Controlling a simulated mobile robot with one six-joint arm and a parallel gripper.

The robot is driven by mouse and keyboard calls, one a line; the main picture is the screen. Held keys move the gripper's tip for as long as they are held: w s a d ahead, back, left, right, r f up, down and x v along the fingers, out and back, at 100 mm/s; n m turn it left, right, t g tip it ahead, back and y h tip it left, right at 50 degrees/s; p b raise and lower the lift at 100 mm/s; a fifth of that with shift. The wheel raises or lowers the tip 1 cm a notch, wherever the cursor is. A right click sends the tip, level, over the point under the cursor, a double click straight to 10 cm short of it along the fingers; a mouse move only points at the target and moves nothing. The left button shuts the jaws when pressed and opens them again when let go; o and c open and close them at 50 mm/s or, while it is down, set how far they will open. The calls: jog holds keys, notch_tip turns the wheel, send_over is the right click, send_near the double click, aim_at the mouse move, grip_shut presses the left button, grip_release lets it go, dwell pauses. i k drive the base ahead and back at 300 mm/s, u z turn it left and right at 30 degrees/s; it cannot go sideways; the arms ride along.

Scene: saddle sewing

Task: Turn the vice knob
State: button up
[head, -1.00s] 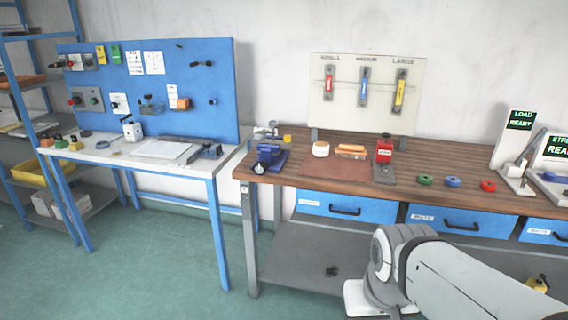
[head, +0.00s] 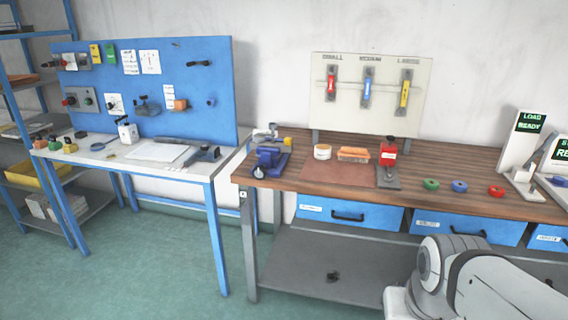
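A small blue vice (head: 270,158) stands at the left front corner of the wooden workbench (head: 322,190). Its round, light-coloured knob (head: 259,172) faces the bench's front edge. The knob is too small to tell how it is turned. My white and grey arm shows at the bottom right, in front of the bench. My gripper is outside the picture, so its fingers cannot be seen.
On the bench stand a white round tin (head: 322,152), an orange brush-like block (head: 353,154), a red device (head: 388,152) and green (head: 431,184), blue (head: 459,186) and red (head: 496,191) rings. A white-topped table (head: 100,152) stands left. Green floor is open in front.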

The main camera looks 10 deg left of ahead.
aim_at(259, 172)
jog(key=i, duration=0.9)
